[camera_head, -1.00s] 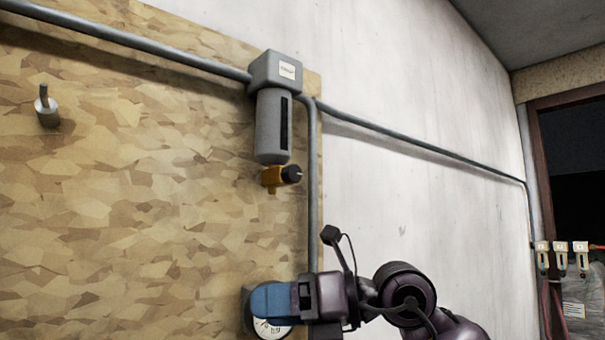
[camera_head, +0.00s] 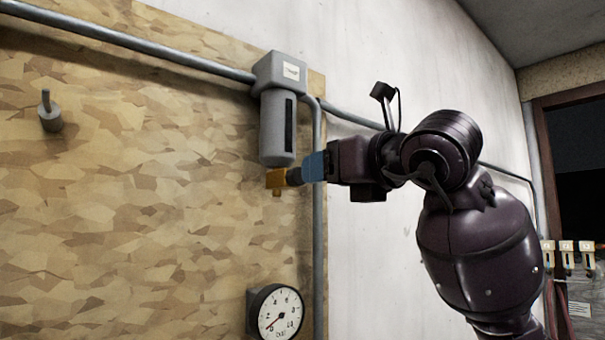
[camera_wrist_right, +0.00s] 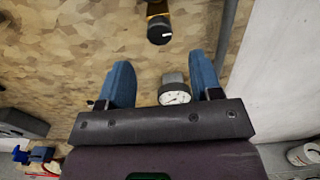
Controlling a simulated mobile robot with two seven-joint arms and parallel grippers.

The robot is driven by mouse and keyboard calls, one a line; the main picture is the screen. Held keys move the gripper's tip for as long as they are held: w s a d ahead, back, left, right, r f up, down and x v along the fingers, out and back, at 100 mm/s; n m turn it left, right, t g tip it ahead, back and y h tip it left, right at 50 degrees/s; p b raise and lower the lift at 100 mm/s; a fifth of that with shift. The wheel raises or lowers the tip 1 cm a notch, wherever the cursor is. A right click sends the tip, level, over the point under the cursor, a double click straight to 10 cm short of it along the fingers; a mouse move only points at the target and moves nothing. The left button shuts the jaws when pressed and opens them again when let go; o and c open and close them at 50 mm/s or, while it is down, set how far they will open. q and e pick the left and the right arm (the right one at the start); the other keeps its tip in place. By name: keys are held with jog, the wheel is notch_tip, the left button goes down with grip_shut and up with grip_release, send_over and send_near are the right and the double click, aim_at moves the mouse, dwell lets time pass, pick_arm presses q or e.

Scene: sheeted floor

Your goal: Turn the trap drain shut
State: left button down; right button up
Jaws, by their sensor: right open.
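The trap is a grey cylinder (camera_head: 277,130) under a square grey head on the wall pipe. Its drain is a small brass fitting (camera_head: 276,180) at the bottom with a dark round knob (camera_head: 294,177) facing right. In the right wrist view the dark knob (camera_wrist_right: 159,31) is at the top centre with a white mark on its face. My right gripper (camera_head: 311,167) is at the knob's right in the head view. In the wrist view its blue fingers (camera_wrist_right: 160,63) are spread and empty, with the knob ahead, roughly centred between them. My left gripper is not in view.
A round pressure gauge (camera_head: 277,312) is below the drain. A vertical pipe (camera_head: 318,240) runs behind my gripper, close to the trap. A small grey valve-like fitting (camera_head: 49,112) is on the board at left. Several small filter units (camera_head: 566,250) hang at far right.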

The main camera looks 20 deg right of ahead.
aim_at(296, 177)
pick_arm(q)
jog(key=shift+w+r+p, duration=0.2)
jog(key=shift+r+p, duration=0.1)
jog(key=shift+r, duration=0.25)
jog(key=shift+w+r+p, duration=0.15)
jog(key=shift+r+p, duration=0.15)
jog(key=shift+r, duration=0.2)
pick_arm(e)
jog(key=x, duration=0.6)
jog(key=shift+w+a, duration=0.15)
jog(key=shift+w, duration=0.25)
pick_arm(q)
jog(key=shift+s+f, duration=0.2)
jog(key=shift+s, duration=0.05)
pick_arm(e)
jog(key=c, duration=0.9)
